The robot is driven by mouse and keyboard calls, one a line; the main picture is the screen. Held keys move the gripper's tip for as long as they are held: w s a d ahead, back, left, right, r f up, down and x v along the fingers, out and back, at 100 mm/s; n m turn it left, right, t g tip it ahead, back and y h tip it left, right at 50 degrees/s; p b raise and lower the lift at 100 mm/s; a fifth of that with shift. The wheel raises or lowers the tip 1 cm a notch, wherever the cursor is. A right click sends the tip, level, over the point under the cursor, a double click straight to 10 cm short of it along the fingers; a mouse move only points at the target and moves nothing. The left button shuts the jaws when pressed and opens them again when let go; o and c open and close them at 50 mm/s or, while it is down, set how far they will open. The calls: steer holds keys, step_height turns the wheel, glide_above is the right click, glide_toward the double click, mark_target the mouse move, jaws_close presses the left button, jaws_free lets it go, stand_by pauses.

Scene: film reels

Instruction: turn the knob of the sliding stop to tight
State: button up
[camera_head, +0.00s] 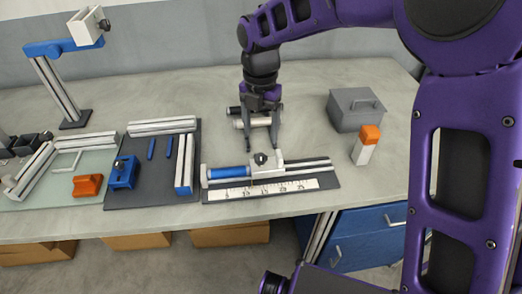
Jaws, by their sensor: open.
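The sliding stop (268,169) is a pale block on the rails of a measuring fixture (330,184) at the middle of the bench. Its dark knob (260,158) stands on top. A blue cylinder (228,172) lies on the rails to the left of the stop, and a white scale (262,190) runs along the front. My gripper (261,148) points down with its fingers apart, above or just behind the knob. I cannot tell whether a finger touches the knob. The knob's setting is too small to read.
A grey lidded box (357,110) and an orange-topped white block (366,145) stand to the right. A dark board (150,188) with blue parts is on the left.

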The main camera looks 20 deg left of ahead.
mark_target(261, 157)
step_height(261, 157, down, 9)
steer(key=shift+w+r, duration=0.1)
steer(key=shift+r, duration=0.1)
jaws_close()
stand_by(0.4)
